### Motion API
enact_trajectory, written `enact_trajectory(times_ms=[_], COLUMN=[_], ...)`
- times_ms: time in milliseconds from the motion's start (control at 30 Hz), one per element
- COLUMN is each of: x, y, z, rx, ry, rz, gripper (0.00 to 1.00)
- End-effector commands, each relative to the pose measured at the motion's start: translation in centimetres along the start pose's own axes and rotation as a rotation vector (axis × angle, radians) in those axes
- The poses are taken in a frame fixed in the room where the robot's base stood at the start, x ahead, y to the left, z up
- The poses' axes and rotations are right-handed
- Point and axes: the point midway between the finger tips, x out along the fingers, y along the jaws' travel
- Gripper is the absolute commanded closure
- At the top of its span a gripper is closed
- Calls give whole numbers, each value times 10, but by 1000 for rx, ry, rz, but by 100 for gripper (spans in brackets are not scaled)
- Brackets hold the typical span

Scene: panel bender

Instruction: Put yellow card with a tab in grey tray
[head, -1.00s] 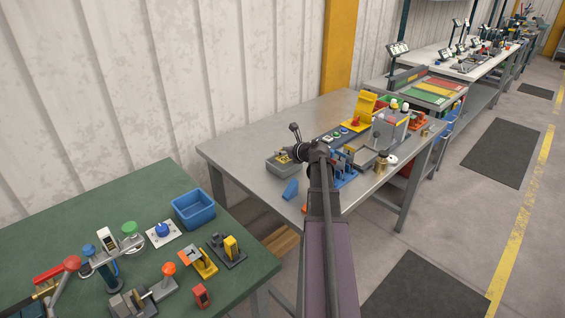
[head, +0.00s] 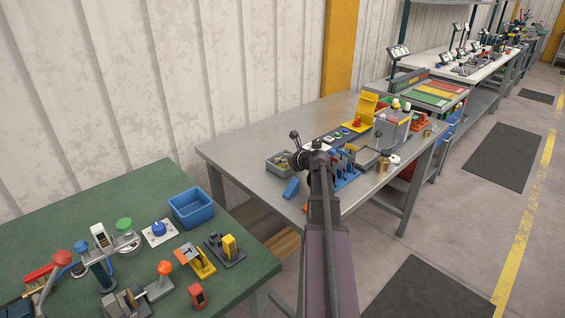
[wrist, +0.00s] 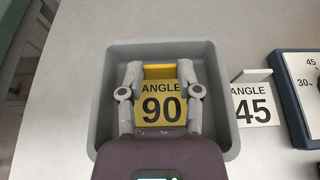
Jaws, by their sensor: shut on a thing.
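In the wrist view, my gripper (wrist: 160,74) is shut on a yellow card (wrist: 161,106) reading "ANGLE 90", with a raised yellow tab at its far edge. The fingers pinch at the tab's two sides. The card is within the outline of the grey tray (wrist: 220,112), which has sloped walls. I cannot tell whether the card touches the tray's floor. In the head view, the grey tray (head: 272,168) is on the metal table, left of my arm, and my gripper partly hides the card.
A pale "ANGLE 45" card (wrist: 254,104) with a tab lies right of the tray. A dark-framed dial (wrist: 301,85) is further right. A blue wedge (head: 291,188) is in front of the tray. The green table (head: 130,205) with a blue bin (head: 191,208) is to the left.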

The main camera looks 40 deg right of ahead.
Motion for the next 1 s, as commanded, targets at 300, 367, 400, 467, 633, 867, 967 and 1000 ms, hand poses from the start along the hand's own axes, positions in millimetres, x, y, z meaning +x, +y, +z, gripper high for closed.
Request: enact_trajectory(times_ms=[300,367,400,467,633,867,967,1000], x=[0,1,1,0,0,0,0,0], y=[0,0,-1,-1,-1,-1,-1,-1], z=[-2,-3,-3,-2,-2,-2,-2,-1], rx=[0,0,0,0,0,1,1,1], ry=[0,0,0,0,0,0,0,0], rz=[-1,-1,-1,-1,-1,-1,-1,-1], gripper=[80,80,53,35,21,21,21,21])
